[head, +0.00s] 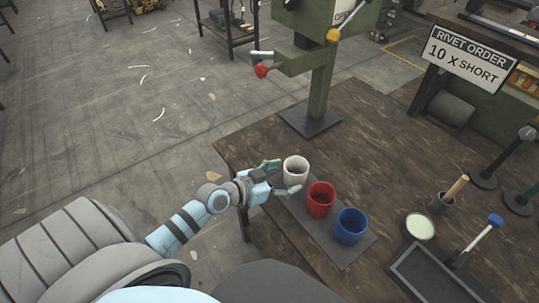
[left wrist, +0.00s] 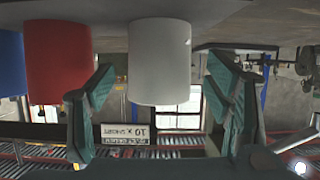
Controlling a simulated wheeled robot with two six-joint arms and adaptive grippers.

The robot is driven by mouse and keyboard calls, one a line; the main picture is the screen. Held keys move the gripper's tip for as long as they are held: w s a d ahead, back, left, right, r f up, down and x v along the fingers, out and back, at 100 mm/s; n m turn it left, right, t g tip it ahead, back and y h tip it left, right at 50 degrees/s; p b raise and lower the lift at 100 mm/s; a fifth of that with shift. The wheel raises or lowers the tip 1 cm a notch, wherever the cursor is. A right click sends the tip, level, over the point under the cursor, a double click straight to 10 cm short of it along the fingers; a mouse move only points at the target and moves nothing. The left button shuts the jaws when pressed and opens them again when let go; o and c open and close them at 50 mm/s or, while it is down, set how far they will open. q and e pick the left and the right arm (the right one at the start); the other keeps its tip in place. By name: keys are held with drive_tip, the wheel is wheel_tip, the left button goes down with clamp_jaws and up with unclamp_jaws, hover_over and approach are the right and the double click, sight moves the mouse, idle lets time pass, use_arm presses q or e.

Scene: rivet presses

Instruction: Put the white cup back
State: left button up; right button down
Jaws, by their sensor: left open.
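The white cup (head: 295,168) stands upright at the far left end of a grey strip (head: 325,246) on the wooden table, in a row with the red cup (head: 320,201) and the blue cup (head: 350,227). My left gripper (head: 281,178) is open, with one finger on each side of the white cup. In the left wrist view, which is upside down, the white cup (left wrist: 159,60) shows between the two open fingers, with visible gaps on both sides. The red cup (left wrist: 57,60) is beside it there. My right gripper is not in view.
A green rivet press (head: 322,85) stands behind the cups on the wooden table (head: 365,150). To the right are a small pot with a wooden handle (head: 441,204), a pale round dish (head: 420,227) and a dark tray (head: 430,272). The table between press and pot is clear.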

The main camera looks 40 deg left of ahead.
use_arm(q)
drive_tip(key=p+v, duration=0.1)
drive_tip(key=v, duration=0.6)
drive_tip(key=shift+s+r, duration=0.1)
drive_tip(key=shift+s, duration=0.1)
